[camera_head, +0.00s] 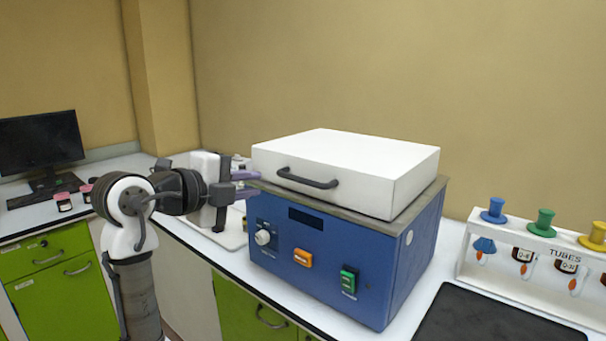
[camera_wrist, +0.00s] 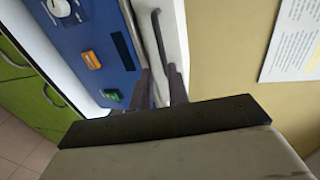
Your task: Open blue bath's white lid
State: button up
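The blue bath (camera_head: 330,255) stands on the bench with its white lid (camera_head: 345,160) shut on top. A dark bar handle (camera_head: 308,178) runs along the lid's front face. My gripper (camera_head: 245,184) is at the bath's front left corner, level with the lid's lower part and left of the handle. Its two purple-grey fingers are apart, and nothing shows held. In the wrist view, my gripper (camera_wrist: 160,78) is open in front of the lid (camera_wrist: 175,35), and the near end of the handle (camera_wrist: 158,40) appears in line with the gap; contact cannot be told.
A white rack (camera_head: 530,255) with tubes and coloured funnels stands at the right, behind a black mat (camera_head: 490,318). A white device (camera_head: 206,180) stands behind my gripper. A monitor (camera_head: 40,142) and keyboard are at the far left. The wall is close behind the bath.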

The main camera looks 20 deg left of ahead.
aim_at(294, 179)
jog(key=p+x, duration=0.4)
jog(key=x, duration=0.9)
jog(key=shift+w+d, duration=0.1)
jog(key=shift+w, duration=0.15)
jog(key=shift+c, duration=0.4)
grip_shut()
